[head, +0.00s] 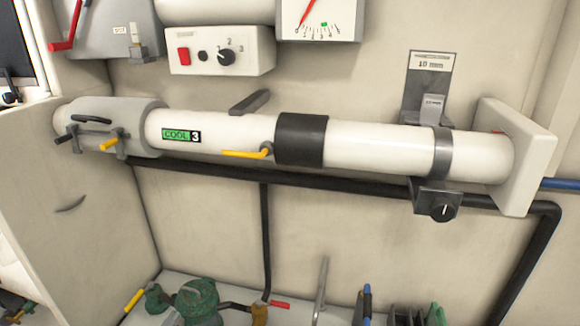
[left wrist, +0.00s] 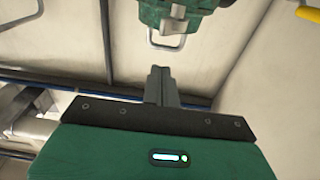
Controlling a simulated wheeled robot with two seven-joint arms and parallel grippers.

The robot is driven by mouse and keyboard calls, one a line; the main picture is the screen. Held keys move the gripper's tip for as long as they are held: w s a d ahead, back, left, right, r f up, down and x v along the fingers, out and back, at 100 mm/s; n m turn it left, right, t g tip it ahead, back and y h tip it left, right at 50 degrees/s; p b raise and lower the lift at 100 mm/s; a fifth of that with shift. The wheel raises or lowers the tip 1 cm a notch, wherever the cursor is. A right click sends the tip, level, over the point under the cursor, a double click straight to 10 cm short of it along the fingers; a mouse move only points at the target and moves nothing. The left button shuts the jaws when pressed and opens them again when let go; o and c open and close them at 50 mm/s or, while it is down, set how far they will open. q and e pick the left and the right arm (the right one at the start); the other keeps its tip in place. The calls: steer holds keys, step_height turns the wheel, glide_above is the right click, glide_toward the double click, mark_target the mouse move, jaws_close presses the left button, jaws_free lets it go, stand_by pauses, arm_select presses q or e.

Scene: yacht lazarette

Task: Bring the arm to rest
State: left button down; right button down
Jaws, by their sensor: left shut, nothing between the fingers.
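My left gripper (left wrist: 160,72) shows in the left wrist view as two grey fingers pressed together, with nothing between them. Behind the fingers are a dark plate and the green body of my wrist. A green fitting with a metal wire loop (left wrist: 168,22) lies beyond the fingertips at the top of that view, with a visible gap between. I cannot make out my left gripper clearly in the head view. My right gripper is in neither view.
A white pipe (head: 380,151) marked COOL 3 runs across the wall, with yellow levers and a clamp. A control box (head: 220,52) and gauge (head: 318,16) are above. A green pump-like fitting (head: 197,298) and black hoses are below.

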arm_select(q)
steer(key=s+d+f+g, duration=0.4)
steer(key=s+d+g, duration=0.4)
steer(key=s+d, duration=0.2)
steer(key=s+d+r+g+y, duration=0.1)
steer(key=s+g, duration=0.3)
steer(key=s, duration=0.4)
steer(key=s+d+r+g+y, duration=0.1)
steer(key=s+r+g, duration=0.15)
steer(key=s, duration=0.55)
step_height(320, 180, down, 33)
steer(key=s+g, duration=0.1)
steer(key=g, duration=0.1)
steer(key=s+a+f+g, duration=0.1)
steer(key=s+a+f, duration=0.2)
steer(key=s+f, duration=1.6)
steer(key=shift+a+m+y, duration=0.15)
steer(key=shift+m+y, duration=0.15)
steer(key=shift+w, duration=0.1)
